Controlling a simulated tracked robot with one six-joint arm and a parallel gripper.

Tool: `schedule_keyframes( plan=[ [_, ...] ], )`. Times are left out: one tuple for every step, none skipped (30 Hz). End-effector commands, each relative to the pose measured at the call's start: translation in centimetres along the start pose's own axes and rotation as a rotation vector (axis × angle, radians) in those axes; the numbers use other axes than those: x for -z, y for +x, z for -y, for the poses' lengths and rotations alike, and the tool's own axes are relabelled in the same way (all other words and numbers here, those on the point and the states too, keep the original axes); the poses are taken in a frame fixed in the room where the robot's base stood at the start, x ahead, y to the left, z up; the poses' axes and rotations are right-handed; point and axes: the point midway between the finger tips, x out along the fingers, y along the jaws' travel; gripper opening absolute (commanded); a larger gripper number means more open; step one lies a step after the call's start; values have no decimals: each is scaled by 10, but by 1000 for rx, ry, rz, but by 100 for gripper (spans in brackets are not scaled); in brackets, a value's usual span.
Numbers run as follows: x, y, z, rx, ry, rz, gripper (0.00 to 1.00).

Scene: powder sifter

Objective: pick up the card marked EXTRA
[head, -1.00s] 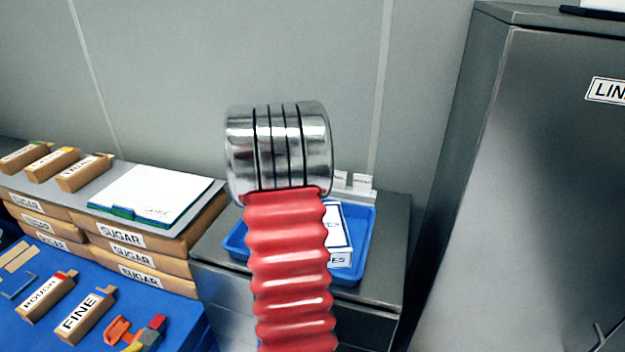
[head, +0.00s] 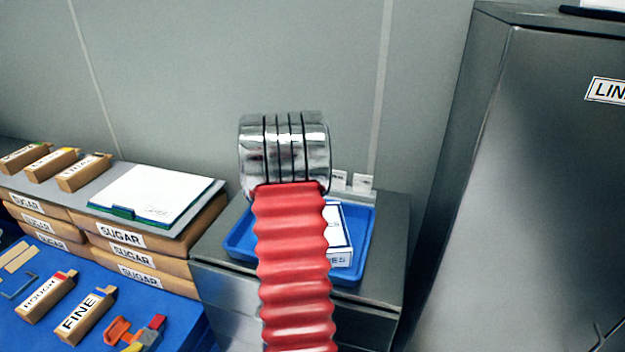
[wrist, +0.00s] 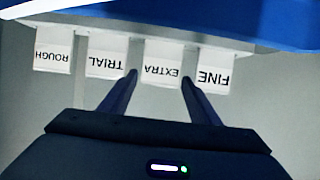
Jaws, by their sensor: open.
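The white card marked EXTRA (wrist: 162,62) hangs upside down in the wrist view, in a row with other cards along a pale edge. My gripper (wrist: 160,78) is open. Its two dark fingers reach toward the row, one tip on each side of the EXTRA card in the picture; I cannot tell how far apart in depth they are. Nothing is held. In the head view my red arm and chrome wrist hide the fingers. Two small white cards (head: 362,182) show behind the blue tray there, their lettering too small to read.
Cards marked TRIAL (wrist: 108,64) and FINE (wrist: 213,77) flank EXTRA closely; ROUGH (wrist: 53,55) is farther left. A blue tray (head: 366,232) holds a white box (head: 338,235) on the grey cabinet. A tall grey cabinet (head: 540,180) stands to the right.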

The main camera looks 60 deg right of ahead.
Motion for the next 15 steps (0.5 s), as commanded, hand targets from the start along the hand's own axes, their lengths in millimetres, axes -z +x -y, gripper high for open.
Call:
schedule_keyframes(
  plan=[
    [0, 0, 0, 0, 0, 0, 56],
    [0, 0, 0, 0, 0, 0, 56],
    [0, 0, 0, 0, 0, 0, 56],
    [0, 0, 0, 0, 0, 0, 56],
    [0, 0, 0, 0, 0, 0, 56],
    [0, 0, 0, 0, 0, 0, 54],
    [0, 0, 0, 0, 0, 0, 52],
    [0, 0, 0, 0, 0, 0, 50],
    [0, 0, 0, 0, 0, 0, 47],
    [0, 0, 0, 0, 0, 0, 45],
    [0, 0, 0, 0, 0, 0, 43],
    [0, 0, 0, 0, 0, 0, 40],
    [0, 0, 0, 0, 0, 0, 38],
    [0, 0, 0, 0, 0, 0, 36],
    [0, 0, 0, 0, 0, 0, 33]
  ],
)
